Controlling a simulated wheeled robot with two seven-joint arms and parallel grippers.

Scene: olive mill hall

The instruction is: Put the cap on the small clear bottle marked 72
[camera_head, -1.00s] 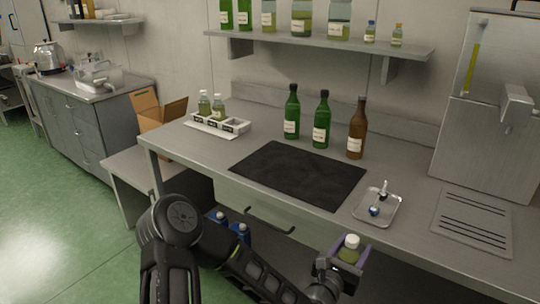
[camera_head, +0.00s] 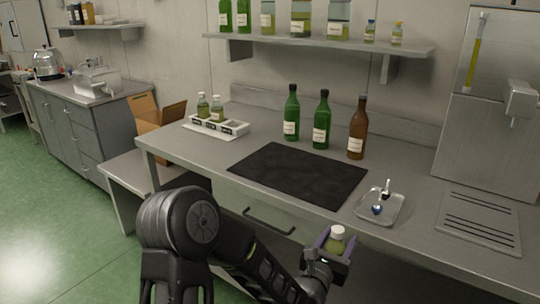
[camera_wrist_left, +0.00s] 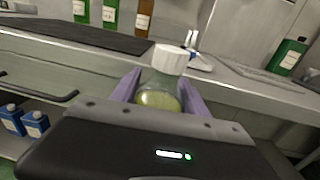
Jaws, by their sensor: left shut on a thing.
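My left gripper (camera_head: 335,250) is shut on a small clear bottle (camera_head: 336,244) with yellow-green liquid, held upright or nearly so in front of the counter's front edge. The bottle also shows in the left wrist view (camera_wrist_left: 160,96), between the purple fingers. A white cap (camera_wrist_left: 171,58) sits on its neck. No number can be read on this bottle. Two similar small bottles (camera_head: 203,107) (camera_head: 217,110) with pale tops stand at the white rack on the counter's left; their marks are too small to read. My right gripper is not in view.
A metal tray (camera_head: 363,210) with a small blue item (camera_head: 377,210) and a dark-and-white item (camera_head: 386,190) lies on the counter. A black mat (camera_head: 298,174) lies left of it. Two green bottles (camera_head: 291,115) (camera_head: 321,122) and a brown bottle (camera_head: 357,130) stand behind. A steel machine (camera_head: 485,120) stands right.

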